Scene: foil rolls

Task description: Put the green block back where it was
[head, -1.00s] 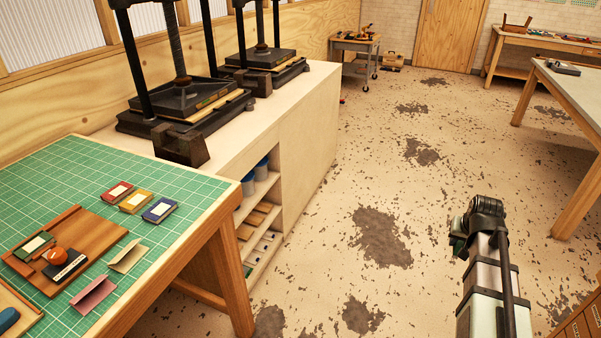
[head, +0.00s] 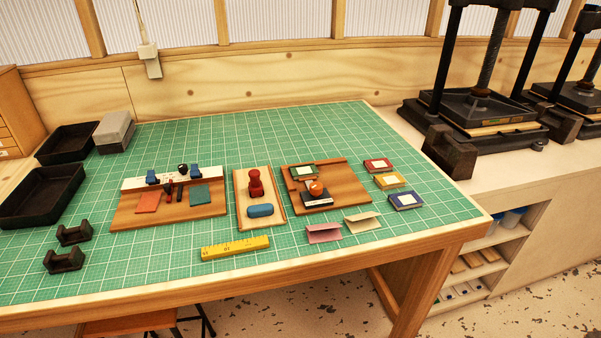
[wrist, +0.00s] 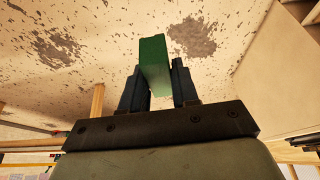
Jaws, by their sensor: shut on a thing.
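In the wrist view the green block (wrist: 154,66) sits between the two dark fingers of my gripper (wrist: 157,88) and sticks out past their tips. The gripper is shut on it, held up over the speckled floor. The block's lower end is partly hidden by the fingers. Neither my gripper nor the held block is in the head view now.
The head view shows a green gridded mat (head: 300,125) on a bench. On it are wooden boards (head: 345,195), a yellow ruler (head: 235,248), small coloured books (head: 390,180) and black trays (head: 68,145). Black presses (head: 485,110) stand right. The back of the mat is clear.

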